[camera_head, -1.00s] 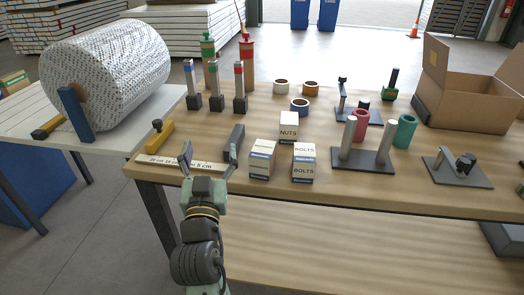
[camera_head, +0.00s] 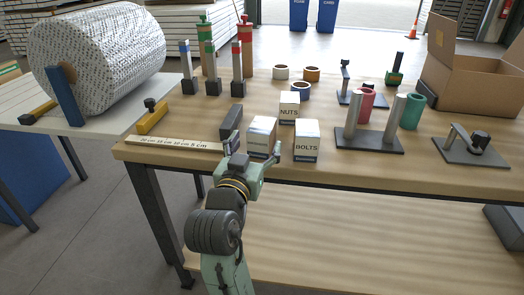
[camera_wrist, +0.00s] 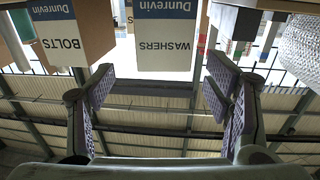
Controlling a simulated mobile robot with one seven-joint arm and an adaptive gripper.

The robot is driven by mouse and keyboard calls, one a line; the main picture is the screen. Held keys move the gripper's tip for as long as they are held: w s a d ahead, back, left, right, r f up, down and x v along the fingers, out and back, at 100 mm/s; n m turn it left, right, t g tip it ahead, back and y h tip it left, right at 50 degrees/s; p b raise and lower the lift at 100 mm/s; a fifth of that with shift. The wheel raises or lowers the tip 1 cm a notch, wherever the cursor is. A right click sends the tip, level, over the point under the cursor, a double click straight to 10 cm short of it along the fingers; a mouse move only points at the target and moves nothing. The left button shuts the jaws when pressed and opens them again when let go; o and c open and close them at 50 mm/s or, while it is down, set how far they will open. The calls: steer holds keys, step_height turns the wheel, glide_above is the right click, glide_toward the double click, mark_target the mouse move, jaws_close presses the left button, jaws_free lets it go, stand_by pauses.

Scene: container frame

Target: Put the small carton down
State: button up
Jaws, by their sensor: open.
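Three small white-and-tan cartons stand close together at the front of the workbench. The washers carton (camera_head: 262,133) is the left one, the bolts carton (camera_head: 307,142) is to its right, and the nuts carton (camera_head: 289,108) is behind them. My gripper (camera_head: 253,152) is at the bench's front edge, just in front of the washers carton, with its fingers apart and nothing between them. In the wrist view the washers carton (camera_wrist: 166,40) appears upside down beyond the open fingers (camera_wrist: 160,75), and the bolts carton (camera_wrist: 85,25) is to its left. No carton is held.
A ruler strip (camera_head: 178,143) and a dark block (camera_head: 231,121) lie left of the cartons. A metal stand with two posts (camera_head: 368,142) is on the right. Tape rolls (camera_head: 300,91) sit behind. An open cardboard box (camera_head: 470,85) is at the back right.

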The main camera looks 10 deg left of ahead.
mark_target(262, 125)
steer(key=shift+w+d+p, duration=0.1)
steer(key=shift+w+p, duration=0.4)
steer(key=shift+w, duration=0.5)
steer(key=shift+w+d+p, duration=0.2)
steer(key=shift+w+p, duration=0.6)
steer(key=shift+w, duration=2.2)
steer(key=shift+c, duration=0.2)
steer(key=c, duration=1.6)
steer(key=shift+c, duration=0.2)
steer(key=shift+r, duration=0.15)
